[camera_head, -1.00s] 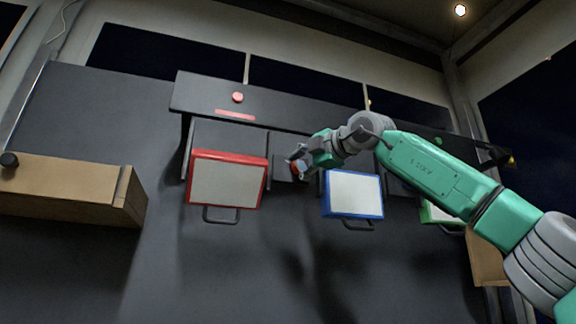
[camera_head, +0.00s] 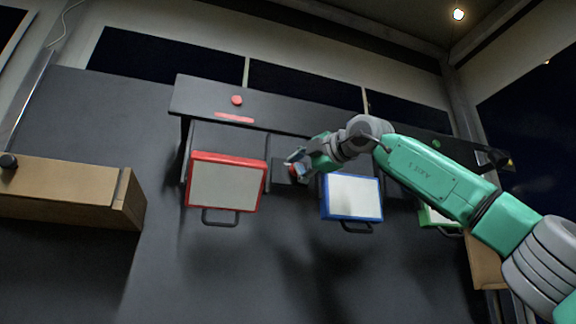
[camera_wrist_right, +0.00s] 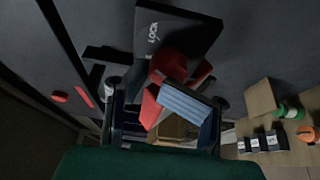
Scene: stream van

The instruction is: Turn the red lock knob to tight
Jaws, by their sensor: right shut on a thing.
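The red lock knob (camera_wrist_right: 168,66) sits on a dark plate (camera_wrist_right: 180,32) with light lettering, seen in the right wrist view. In the head view the knob is a small red spot (camera_head: 292,167), mostly covered by my right gripper (camera_head: 300,163), between the red-framed and blue-framed panels. My right gripper (camera_wrist_right: 166,100) is shut on the red knob, with a ribbed blue-grey pad against its red part. Part of the knob is hidden by the fingers, and its turn angle cannot be read. My left gripper is not in view.
A red-framed case (camera_head: 226,184) hangs left of the knob, and a blue-framed case (camera_head: 352,197) hangs just right. A green-framed one (camera_head: 436,215) is partly behind my arm. A dark shelf (camera_head: 280,118) with a red button (camera_head: 237,100) runs above. A wooden box (camera_head: 60,187) is at left.

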